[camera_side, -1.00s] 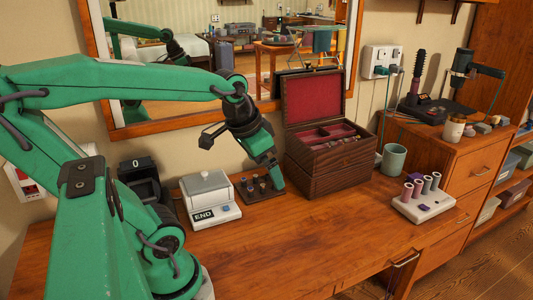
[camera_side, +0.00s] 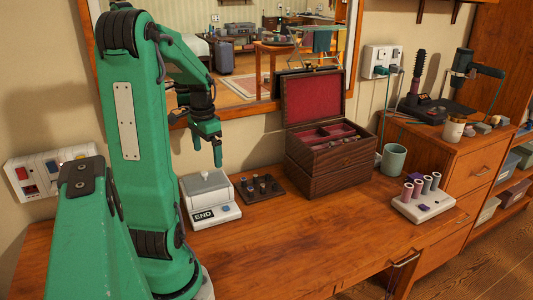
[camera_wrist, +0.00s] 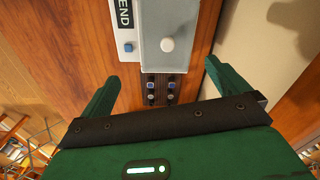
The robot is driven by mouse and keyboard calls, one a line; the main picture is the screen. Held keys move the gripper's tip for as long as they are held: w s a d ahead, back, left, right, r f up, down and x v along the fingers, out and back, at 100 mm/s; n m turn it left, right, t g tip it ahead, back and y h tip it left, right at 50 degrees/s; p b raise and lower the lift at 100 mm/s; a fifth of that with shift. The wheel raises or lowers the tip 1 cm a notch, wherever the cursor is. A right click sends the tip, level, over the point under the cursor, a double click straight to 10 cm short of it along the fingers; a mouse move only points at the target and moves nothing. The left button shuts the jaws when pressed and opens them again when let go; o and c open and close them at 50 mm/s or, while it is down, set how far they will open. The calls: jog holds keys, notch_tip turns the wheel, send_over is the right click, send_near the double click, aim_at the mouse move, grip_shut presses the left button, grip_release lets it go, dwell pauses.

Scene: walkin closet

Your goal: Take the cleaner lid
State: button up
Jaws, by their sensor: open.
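The cleaner (camera_side: 220,216) is a pale box marked END, standing on the desk near the wall. Its grey lid (camera_side: 207,184) has a round knob on top and sits on the box. The wrist view shows the lid (camera_wrist: 185,22) from above, with its pale knob at the lower middle. My gripper (camera_side: 207,156) is open and empty, raised above the cleaner and towards its right rear. In the wrist view my two green fingers (camera_wrist: 161,75) are spread apart, with the lid beyond their tips.
A dark rack (camera_side: 272,196) with several small pieces lies right of the cleaner. An open wooden box (camera_side: 325,168) with red lining stands farther right. A mug (camera_side: 393,160) and a white stand with coloured tubes (camera_side: 424,207) follow. The front of the desk (camera_side: 310,240) is clear.

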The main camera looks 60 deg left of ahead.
aim_at(205, 172)
jog(key=shift+s+a+f, duration=0.3)
jog(key=shift+s+a, duration=0.3)
jog(key=shift+a, duration=0.05)
jog(key=shift+f, duration=3.95)
jog(key=c, duration=0.7)
jog(key=shift+c, duration=0.2)
jog(key=shift+r, duration=0.25)
